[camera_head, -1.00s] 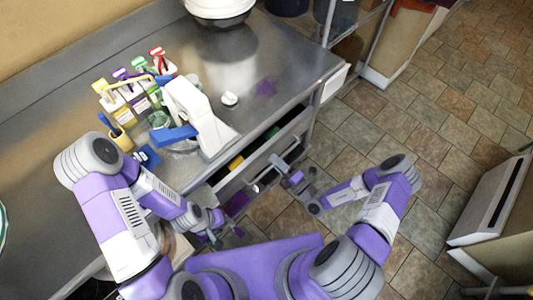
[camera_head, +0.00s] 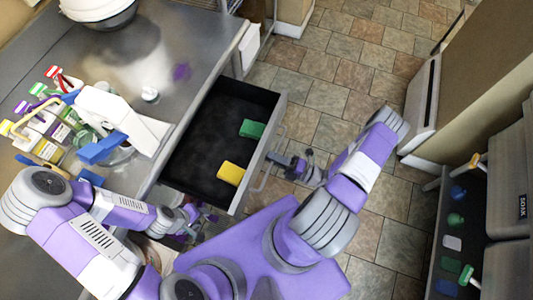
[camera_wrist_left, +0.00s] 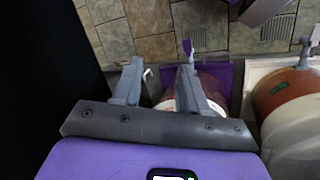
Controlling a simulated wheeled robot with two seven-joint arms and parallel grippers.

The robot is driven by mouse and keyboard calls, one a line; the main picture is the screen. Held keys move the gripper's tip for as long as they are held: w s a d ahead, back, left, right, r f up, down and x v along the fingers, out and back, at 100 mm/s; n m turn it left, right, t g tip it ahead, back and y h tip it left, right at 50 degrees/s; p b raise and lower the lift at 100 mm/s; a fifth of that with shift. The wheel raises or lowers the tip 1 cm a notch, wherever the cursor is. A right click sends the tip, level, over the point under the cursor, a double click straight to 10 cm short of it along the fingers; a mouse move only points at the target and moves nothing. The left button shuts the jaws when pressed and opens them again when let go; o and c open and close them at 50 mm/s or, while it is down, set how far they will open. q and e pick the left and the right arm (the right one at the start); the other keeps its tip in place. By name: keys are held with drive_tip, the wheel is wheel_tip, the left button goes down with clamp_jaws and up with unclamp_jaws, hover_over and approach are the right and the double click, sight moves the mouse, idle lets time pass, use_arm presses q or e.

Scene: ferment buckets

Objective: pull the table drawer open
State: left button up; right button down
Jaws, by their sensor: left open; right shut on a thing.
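The table drawer (camera_head: 262,143) stands well out from the steel table (camera_head: 160,55), showing its black inside. A green block (camera_head: 252,129) and a yellow block (camera_head: 231,173) lie in it. My right gripper (camera_head: 277,159) is shut on the bar handle (camera_head: 262,178) at the drawer's front; its fingertips are small and partly hidden there. My left gripper (camera_head: 208,217) is open and empty, low beside the table near the drawer's near corner. Its two spread fingers also show in the left wrist view (camera_wrist_left: 160,75).
A white stand-like device (camera_head: 115,115) and several coloured-tag bottles (camera_head: 50,125) stand on the table's left part. A bowl (camera_head: 98,8) is at the back. Tiled floor (camera_head: 330,75) is clear right of the drawer. A shelf cabinet (camera_head: 500,200) stands at far right.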

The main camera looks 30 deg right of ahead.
drive_tip(key=shift+s+d, duration=0.2)
drive_tip(key=shift+s, duration=0.05)
drive_tip(key=c, duration=1.3)
unclamp_jaws()
drive_tip(key=v, duration=0.7)
drive_tip(key=shift+s+d, duration=0.2)
